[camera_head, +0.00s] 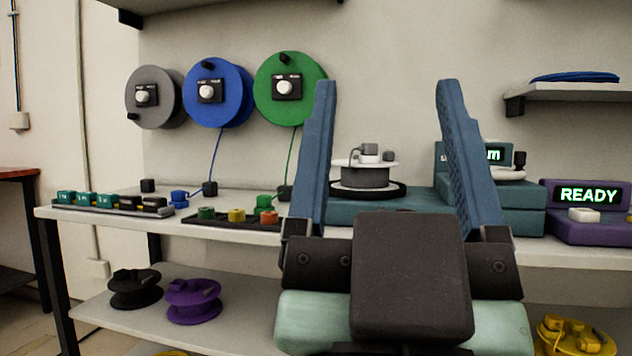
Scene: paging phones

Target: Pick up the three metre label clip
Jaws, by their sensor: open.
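A black rack (110,208) at the left end of the workbench holds a row of small clips. Three teal clips with light lettering stand on its left side: a left one (64,197), a middle one (84,199) and a right one (105,201). The lettering is too small to read surely, so I cannot tell which is the three metre label clip. Dark clips (140,203) fill the right side of the rack. My gripper (387,85) is open and empty, fingers pointing up in the picture, well to the right of the rack.
A second rack (233,219) holds green, yellow and orange pieces. Grey, blue and green reels (212,93) hang on the wall. Behind my gripper, a winder (365,175) stands on a teal base. A purple READY box (588,210) is at right. Spools (193,301) lie on the lower shelf.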

